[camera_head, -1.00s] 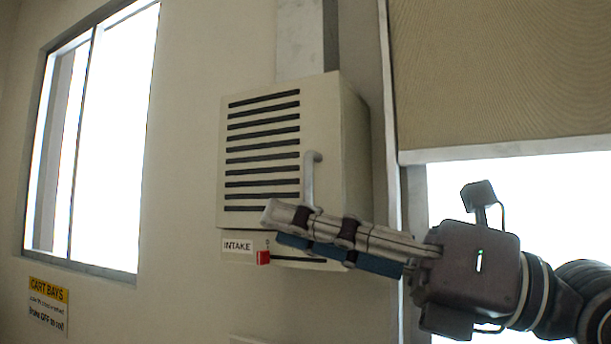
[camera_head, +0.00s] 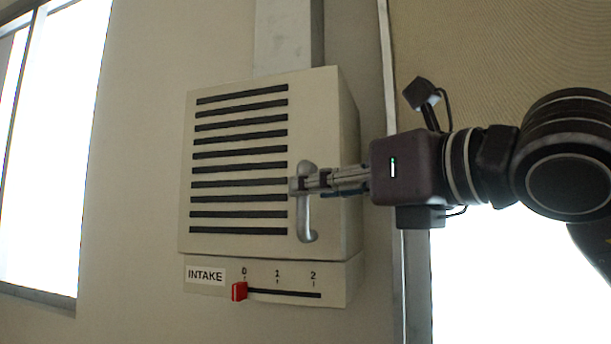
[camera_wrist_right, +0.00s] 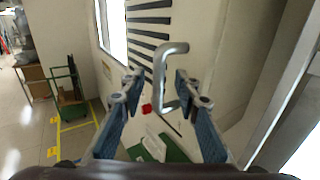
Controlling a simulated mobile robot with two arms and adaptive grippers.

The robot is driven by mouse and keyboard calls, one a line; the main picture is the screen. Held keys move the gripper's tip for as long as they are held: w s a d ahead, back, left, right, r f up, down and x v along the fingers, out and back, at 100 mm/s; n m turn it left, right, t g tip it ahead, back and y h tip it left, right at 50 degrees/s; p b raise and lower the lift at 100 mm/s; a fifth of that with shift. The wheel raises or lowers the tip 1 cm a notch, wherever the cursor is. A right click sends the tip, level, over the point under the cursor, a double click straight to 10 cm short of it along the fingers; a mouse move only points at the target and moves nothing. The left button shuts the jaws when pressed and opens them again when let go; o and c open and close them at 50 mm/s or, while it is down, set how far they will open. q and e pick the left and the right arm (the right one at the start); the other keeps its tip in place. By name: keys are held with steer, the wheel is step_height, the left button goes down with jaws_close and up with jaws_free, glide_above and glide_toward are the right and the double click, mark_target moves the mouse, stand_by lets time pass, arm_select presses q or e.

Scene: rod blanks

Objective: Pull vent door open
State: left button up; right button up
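The vent door (camera_head: 240,160) is the cream slatted front of a wall box, and it looks shut. Its grey bar handle (camera_head: 306,222) stands upright near the door's right edge. My right gripper (camera_head: 298,185) reaches in from the right, and its fingertips overlap the upper half of the handle. In the right wrist view my right gripper (camera_wrist_right: 158,88) is open, with the handle (camera_wrist_right: 160,75) between its two fingers. A clear gap shows on the left finger's side; contact on the right side is unclear. My left gripper is not in view.
Below the door is a panel with an INTAKE label (camera_head: 205,275) and a red slider (camera_head: 239,291) at 0. A window (camera_head: 50,150) is at the left. In the right wrist view a green cart (camera_wrist_right: 68,100) stands on the floor at the left.

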steer(key=x, duration=0.3)
steer(key=shift+w+a+p, duration=0.15)
steer(key=shift+a+p, duration=0.1)
steer(key=shift+p, duration=0.15)
steer(key=shift+w+a+f, duration=0.15)
steer(key=shift+w, duration=0.05)
steer(key=shift+s, duration=0.1)
steer(key=c, duration=0.7)
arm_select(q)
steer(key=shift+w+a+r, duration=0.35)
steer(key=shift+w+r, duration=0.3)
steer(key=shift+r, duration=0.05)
arm_select(e)
jaws_close()
